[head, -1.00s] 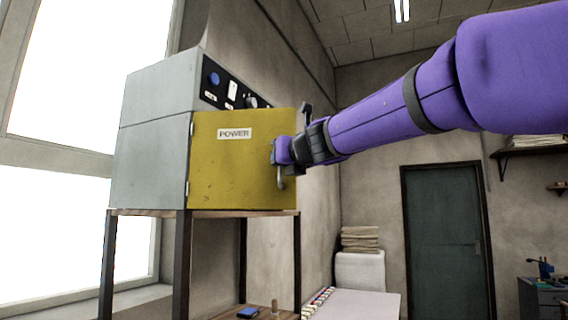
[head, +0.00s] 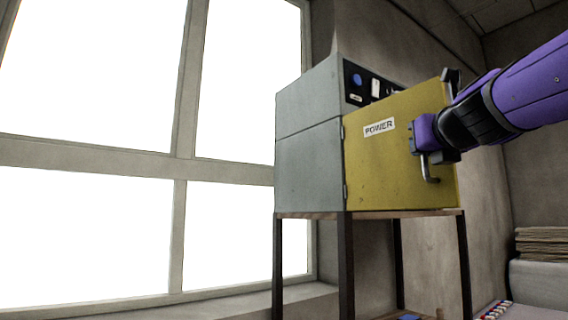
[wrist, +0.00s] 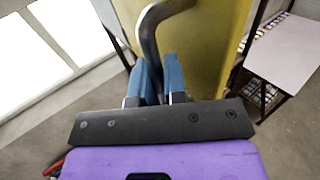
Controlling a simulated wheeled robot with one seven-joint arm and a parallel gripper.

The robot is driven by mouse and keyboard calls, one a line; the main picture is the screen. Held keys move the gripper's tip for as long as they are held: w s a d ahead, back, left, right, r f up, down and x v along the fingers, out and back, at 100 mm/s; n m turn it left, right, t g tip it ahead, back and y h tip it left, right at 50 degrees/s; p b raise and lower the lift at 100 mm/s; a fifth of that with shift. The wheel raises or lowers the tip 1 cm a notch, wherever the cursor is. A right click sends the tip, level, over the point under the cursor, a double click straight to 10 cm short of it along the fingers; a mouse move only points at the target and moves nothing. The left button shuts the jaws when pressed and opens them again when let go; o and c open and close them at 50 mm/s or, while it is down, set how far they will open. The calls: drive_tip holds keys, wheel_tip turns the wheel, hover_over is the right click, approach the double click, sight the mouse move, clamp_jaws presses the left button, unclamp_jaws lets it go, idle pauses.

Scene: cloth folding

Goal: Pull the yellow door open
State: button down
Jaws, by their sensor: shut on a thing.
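The yellow door (head: 395,170) carries a POWER label and is hinged at its left edge on a grey cabinet (head: 308,165). It stands partly open, its right edge swung out from the cabinet front and hiding part of the control panel. A grey bent handle (head: 431,172) sits near the door's right edge. My gripper (head: 421,136) is at this handle. In the wrist view, the blue fingers of my gripper (wrist: 160,78) are closed around the handle (wrist: 149,32), with the yellow door (wrist: 215,45) just beyond. The cabinet's inside is hidden.
The cabinet stands on a table with dark legs (head: 346,265). A large window (head: 90,155) fills the left side. A stack of folded material (head: 540,241) lies at the right. In the wrist view, a pale table (wrist: 290,50) stands at the right, with bare floor (wrist: 285,140) before it.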

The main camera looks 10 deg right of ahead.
drive_tip(key=shift+r, duration=0.1)
drive_tip(key=c, duration=1.2)
unclamp_jaws()
drive_tip(key=s+a, duration=0.1)
drive_tip(key=s, duration=0.9)
drive_tip(key=shift+s+a, duration=0.25)
drive_tip(key=shift+s, duration=0.1)
